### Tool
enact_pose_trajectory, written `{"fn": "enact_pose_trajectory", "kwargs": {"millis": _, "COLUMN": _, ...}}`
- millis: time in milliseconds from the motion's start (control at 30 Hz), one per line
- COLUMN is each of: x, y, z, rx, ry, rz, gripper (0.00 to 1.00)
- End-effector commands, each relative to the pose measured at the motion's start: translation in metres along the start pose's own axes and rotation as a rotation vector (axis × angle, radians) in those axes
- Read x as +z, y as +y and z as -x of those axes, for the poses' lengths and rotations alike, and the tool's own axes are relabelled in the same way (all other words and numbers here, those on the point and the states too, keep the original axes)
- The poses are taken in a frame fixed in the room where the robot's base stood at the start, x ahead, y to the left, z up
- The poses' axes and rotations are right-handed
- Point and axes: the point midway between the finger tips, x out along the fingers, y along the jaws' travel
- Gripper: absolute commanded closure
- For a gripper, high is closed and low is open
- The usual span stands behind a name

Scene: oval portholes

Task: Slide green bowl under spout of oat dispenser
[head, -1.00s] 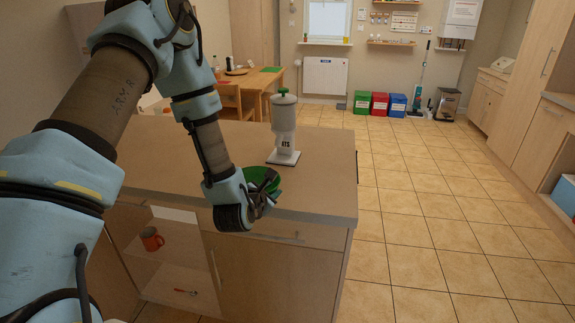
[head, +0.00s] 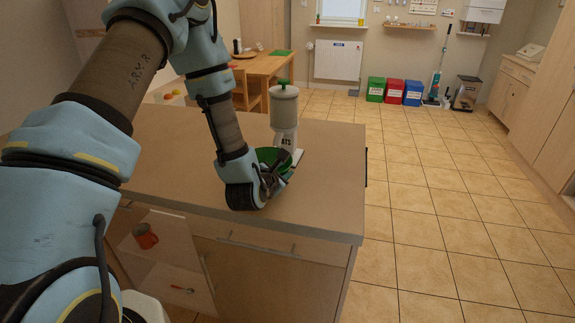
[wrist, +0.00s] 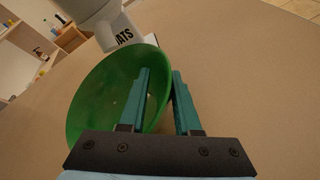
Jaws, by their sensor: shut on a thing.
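The green bowl (head: 266,156) is on the counter in the head view, right in front of the oat dispenser, and partly hidden by my wrist. The white oat dispenser (head: 284,115) has a green knob on top and stands on a pale base. In the wrist view the bowl (wrist: 105,95) looks empty and its far rim lies close to the dispenser (wrist: 115,30). My gripper (wrist: 160,85) is shut on the bowl's near wall, with one finger inside and one outside. It also shows in the head view (head: 271,182). The spout is not clearly visible.
The counter top (head: 180,150) is bare left of the dispenser, and its right edge is close by. A wooden table (head: 270,68) and several coloured bins (head: 391,91) are farther back.

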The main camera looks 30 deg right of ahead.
Motion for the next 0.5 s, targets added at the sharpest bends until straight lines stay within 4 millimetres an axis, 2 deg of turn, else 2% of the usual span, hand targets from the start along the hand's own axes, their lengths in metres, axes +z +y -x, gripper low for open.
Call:
{"fn": "enact_pose_trajectory", "kwargs": {"millis": 367, "x": -0.01, "y": -0.007, "z": -0.005, "rx": 0.0, "ry": -0.001, "rz": -0.002, "gripper": 1.0}}
{"fn": "enact_pose_trajectory", "kwargs": {"millis": 500, "x": -0.007, "y": -0.003, "z": -0.016, "rx": 0.004, "ry": -0.002, "rz": 0.0, "gripper": 1.0}}
